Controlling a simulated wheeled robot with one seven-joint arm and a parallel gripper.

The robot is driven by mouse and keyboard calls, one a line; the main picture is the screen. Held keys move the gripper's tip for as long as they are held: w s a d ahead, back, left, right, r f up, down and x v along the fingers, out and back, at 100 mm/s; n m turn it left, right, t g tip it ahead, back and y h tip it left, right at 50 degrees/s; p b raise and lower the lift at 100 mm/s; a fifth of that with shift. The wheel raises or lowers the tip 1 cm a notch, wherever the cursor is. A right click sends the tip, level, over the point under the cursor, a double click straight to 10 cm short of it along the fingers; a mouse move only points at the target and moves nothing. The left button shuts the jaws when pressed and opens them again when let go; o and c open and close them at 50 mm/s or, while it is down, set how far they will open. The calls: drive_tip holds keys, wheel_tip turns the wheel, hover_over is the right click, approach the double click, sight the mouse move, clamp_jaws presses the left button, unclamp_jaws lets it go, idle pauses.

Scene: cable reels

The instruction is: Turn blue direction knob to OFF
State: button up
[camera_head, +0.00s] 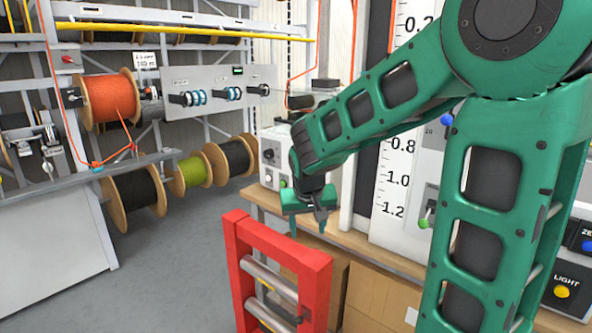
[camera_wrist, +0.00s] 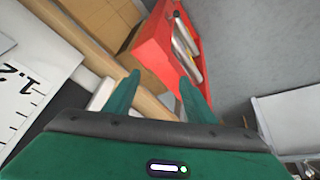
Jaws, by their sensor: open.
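A round blue knob (camera_head: 447,118) shows on a light panel at the right in the head view, partly framed by my green arm. A second blue knob or button (camera_head: 587,245) is at the right edge on a dark box. No readable label marks either as the direction knob, and I cannot read their settings. My gripper (camera_head: 308,222) points down in front of the wooden bench, apart from both. In the wrist view its two green fingers (camera_wrist: 158,80) are spread, with nothing between them. No blue knob shows in the wrist view.
A red frame with rollers (camera_head: 279,268) stands just below my gripper; it also shows in the wrist view (camera_wrist: 165,45). A white control box (camera_head: 270,158) sits on the bench behind. Cable reels (camera_head: 108,100) fill the left rack. The grey floor (camera_head: 180,275) is clear.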

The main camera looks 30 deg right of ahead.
drive_tip(key=w+d+f+m+h, duration=0.1)
drive_tip(key=w+d+m+h, duration=0.3)
drive_tip(key=w, duration=0.4)
drive_tip(key=w+d+f+m+h, duration=0.1)
drive_tip(key=w+d+m+h, duration=0.1)
drive_tip(key=w+d+h, duration=0.5)
drive_tip(key=w+a+r+m+t+h, duration=0.1)
drive_tip(key=w+a+r+h, duration=0.15)
drive_tip(key=w, duration=0.35)
drive_tip(key=w+a+r+m+t+h, duration=0.1)
drive_tip(key=w+a+r+t, duration=0.1)
drive_tip(key=w+a+r, duration=0.25)
drive_tip(key=f+x, duration=0.1)
drive_tip(key=x, duration=1)
drive_tip(key=shift+w+d+f, duration=0.25)
drive_tip(key=shift+w+d, duration=0.05)
drive_tip(key=shift+w, duration=0.1)
drive_tip(key=shift+y, duration=0.25)
